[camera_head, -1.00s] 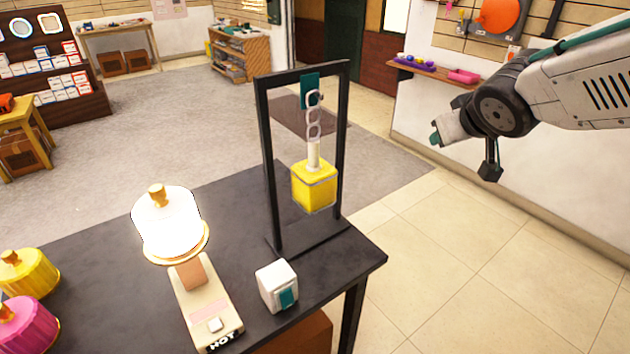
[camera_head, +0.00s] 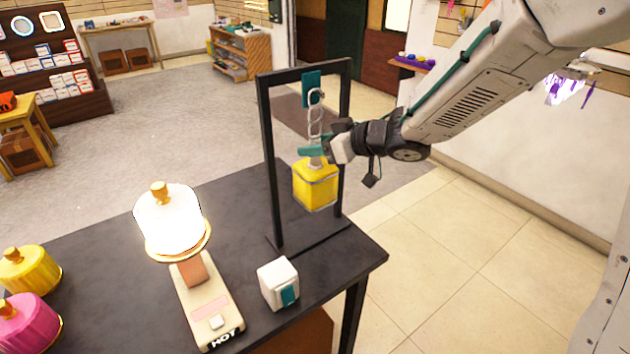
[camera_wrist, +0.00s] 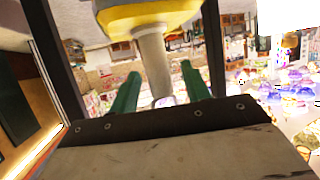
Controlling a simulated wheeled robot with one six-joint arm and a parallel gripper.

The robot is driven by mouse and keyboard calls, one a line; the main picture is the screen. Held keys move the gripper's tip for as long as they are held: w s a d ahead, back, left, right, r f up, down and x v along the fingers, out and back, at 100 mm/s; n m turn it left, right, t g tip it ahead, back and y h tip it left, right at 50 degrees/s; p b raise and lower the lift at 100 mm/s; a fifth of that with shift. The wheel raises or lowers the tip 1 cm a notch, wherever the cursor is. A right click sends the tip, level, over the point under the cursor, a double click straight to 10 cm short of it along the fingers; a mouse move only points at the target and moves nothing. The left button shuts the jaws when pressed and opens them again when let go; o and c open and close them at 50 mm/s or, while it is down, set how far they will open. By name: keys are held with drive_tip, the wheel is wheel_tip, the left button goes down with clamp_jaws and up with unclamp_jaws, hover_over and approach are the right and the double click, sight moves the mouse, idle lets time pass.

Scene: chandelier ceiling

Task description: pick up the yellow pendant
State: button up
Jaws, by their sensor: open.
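The yellow pendant (camera_head: 315,186) is a cube with a pale stem on top. It hangs from a chain (camera_head: 315,112) inside a black frame (camera_head: 268,165) standing on the dark table. My gripper (camera_head: 312,148) is at the height of the stem, just above the cube. In the wrist view the green fingers of my gripper (camera_wrist: 158,92) are apart, with the pale stem (camera_wrist: 154,62) reaching between them in the picture. The yellow body (camera_wrist: 150,14) shows at the top edge there. I cannot tell whether a finger touches the stem.
On the dark table (camera_head: 110,262) are a glowing lamp (camera_head: 170,222) on a stand marked HOT (camera_head: 208,305), a white box (camera_head: 278,284), and yellow (camera_head: 28,270) and pink (camera_head: 26,322) pendants at the left. Floor right of the table is clear.

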drive_tip(key=x, duration=0.2)
drive_tip(key=shift+w+a+f, duration=0.1)
drive_tip(key=shift+w+a, duration=0.05)
drive_tip(key=shift+a, duration=0.1)
clamp_jaws()
